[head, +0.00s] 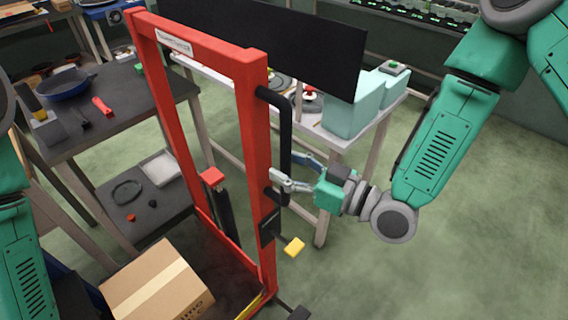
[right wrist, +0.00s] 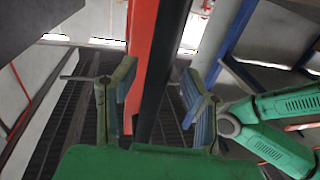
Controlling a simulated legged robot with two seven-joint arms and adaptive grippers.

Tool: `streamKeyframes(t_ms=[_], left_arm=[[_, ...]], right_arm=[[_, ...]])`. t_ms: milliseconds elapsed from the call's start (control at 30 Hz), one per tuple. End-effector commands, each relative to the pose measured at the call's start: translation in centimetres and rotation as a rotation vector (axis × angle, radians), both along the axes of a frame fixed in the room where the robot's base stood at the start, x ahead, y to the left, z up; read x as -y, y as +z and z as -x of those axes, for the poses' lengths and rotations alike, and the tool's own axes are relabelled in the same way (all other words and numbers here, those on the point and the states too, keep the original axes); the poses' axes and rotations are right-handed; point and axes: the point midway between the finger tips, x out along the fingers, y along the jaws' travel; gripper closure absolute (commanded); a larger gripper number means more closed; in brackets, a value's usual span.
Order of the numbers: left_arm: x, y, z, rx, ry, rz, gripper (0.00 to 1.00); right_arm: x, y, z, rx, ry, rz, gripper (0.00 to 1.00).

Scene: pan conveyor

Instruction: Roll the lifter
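The lifter (head: 258,140) is a red upright frame with a black handle (head: 286,130) on its right post and a yellow pedal-like part (head: 293,247) low on the right. A cardboard box (head: 157,284) sits at its base. My right gripper (head: 283,180) is at the lower part of the handle. In the right wrist view, its fingers (right wrist: 160,105) are apart, with the black handle (right wrist: 165,65) running between them and gaps on both sides. The red post (right wrist: 141,45) is just behind. My left arm shows at the left edge; its gripper is out of view.
A dark table (head: 110,115) with a blue pan (head: 65,86) and red-handled tool stands left of the lifter. The green floor at right is clear.

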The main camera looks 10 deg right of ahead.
Motion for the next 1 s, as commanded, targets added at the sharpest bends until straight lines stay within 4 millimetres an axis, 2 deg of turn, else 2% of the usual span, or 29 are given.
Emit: streamKeyframes(t_ms=[500, 700, 1000], left_arm=[[0.0, 0.0, 0.0, 0.000, 0.000, 0.000, 1.00], [0.0, 0.0, -0.1, 0.000, 0.000, 0.000, 1.00], [0.0, -0.1, -0.3, -0.001, 0.000, 0.000, 1.00]], right_arm=[[7.0, -0.1, 7.0, -0.003, -0.002, 0.000, 0.61], [8.0, -0.1, 8.0, -0.002, 0.000, 0.001, 0.61], [8.0, 0.0, 8.1, -0.001, 0.001, 0.001, 0.61]])
